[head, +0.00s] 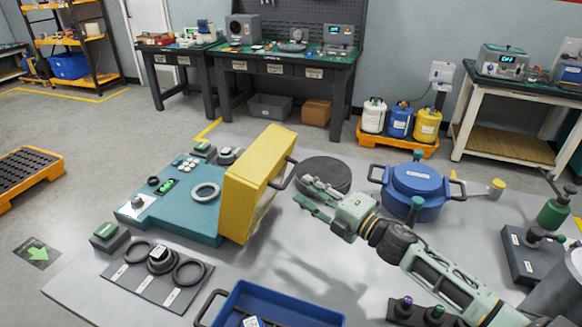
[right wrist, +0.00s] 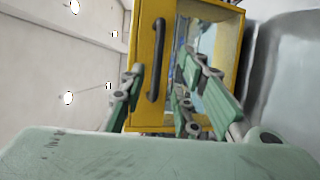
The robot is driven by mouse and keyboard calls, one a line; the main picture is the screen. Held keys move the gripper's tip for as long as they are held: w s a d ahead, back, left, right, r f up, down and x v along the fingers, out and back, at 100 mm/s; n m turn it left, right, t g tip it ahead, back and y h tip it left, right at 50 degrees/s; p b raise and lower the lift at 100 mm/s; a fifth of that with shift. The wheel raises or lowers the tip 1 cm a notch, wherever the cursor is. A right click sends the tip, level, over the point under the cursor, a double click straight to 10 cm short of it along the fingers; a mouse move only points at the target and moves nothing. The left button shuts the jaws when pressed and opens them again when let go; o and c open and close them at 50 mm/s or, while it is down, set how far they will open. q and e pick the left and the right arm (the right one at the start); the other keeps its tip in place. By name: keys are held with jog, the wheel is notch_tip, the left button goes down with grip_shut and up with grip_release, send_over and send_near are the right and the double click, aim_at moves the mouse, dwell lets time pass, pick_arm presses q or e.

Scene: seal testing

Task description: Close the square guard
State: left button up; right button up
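The square guard (head: 250,185) is a yellow box frame with a clear panel. It stands raised on edge at the right side of the teal test station (head: 165,215). Its black bar handle (head: 284,176) sticks out to the right, toward my right gripper (head: 304,190). My right gripper is open and empty, its fingertips just right of the handle. In the right wrist view, the guard (right wrist: 133,120) fills the middle, and its handle (right wrist: 155,55) shows upright ahead, between the two spread fingers (right wrist: 165,85). I see no contact. My left gripper is not in view.
A dark round disc (head: 325,172) and a blue lidded pot (head: 412,190) stand behind and right of my right gripper. A blue tray (head: 275,305) and a grey plate with black rings (head: 160,275) lie at the front. Bare grey table lies between guard and tray.

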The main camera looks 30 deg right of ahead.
aim_at(290, 175)
jog(key=x, duration=0.3)
jog(key=p+x, duration=0.1)
jog(key=x, duration=0.3)
jog(key=shift+a+r, duration=0.2)
jog(key=shift+a, duration=0.05)
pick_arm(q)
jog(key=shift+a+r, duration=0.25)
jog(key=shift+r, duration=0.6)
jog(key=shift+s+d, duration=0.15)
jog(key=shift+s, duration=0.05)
pick_arm(e)
grip_shut()
